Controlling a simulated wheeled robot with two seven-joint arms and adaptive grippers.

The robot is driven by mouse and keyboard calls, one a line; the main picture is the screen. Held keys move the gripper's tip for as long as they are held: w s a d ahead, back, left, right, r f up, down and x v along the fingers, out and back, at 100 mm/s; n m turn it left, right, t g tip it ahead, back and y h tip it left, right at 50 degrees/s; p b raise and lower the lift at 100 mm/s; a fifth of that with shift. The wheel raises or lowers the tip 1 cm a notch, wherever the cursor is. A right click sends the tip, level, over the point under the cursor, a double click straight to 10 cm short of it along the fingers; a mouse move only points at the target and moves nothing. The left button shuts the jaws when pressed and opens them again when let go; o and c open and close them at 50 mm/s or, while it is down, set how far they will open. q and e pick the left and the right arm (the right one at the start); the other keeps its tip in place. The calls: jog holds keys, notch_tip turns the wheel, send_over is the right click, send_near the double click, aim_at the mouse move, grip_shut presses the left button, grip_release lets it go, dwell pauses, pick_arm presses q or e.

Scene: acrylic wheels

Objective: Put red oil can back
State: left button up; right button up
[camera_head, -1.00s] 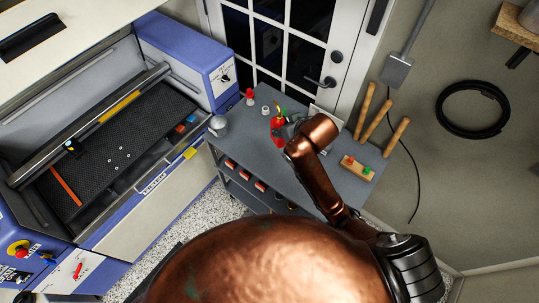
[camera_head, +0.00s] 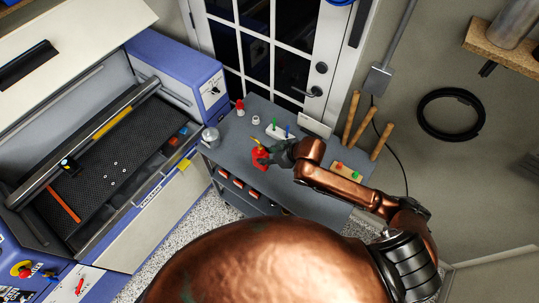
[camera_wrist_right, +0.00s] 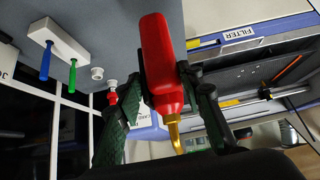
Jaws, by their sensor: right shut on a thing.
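The red oil can (camera_head: 260,158) with a yellow-gold spout is at my right gripper (camera_head: 272,156), above the grey cart's left-front part in the head view. In the right wrist view the red can (camera_wrist_right: 160,65) sits between the two dark fingers of my right gripper (camera_wrist_right: 165,95), its gold spout (camera_wrist_right: 173,132) pointing toward the lower edge. The fingers are shut on the can's sides. My left gripper is in none of the frames.
The grey cart (camera_head: 232,145) carries a silver pot (camera_head: 211,137), a small red-topped bottle (camera_head: 240,107), a white holder with green and blue tools (camera_head: 282,132), and a wooden block with coloured knobs (camera_head: 345,171). A blue and white machine (camera_head: 180,75) stands left. A glazed door is behind.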

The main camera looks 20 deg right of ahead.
pick_arm(q)
jog(key=shift+w+a+r, duration=0.1)
jog(key=shift+w+r, duration=0.3)
jog(key=shift+w, duration=0.3)
pick_arm(e)
jog(key=w+d+f, duration=0.3)
jog(key=w+f, duration=0.2)
jog(key=f, duration=0.4)
jog(key=shift+w+f, duration=0.2)
jog(key=shift+w, duration=0.1)
jog(key=shift+f, duration=0.1)
jog(key=o, duration=0.3)
jog(key=shift+f, duration=0.1)
pick_arm(q)
jog(key=shift+w, duration=0.25)
pick_arm(e)
jog(key=o, duration=0.5)
jog(key=shift+c, duration=0.2)
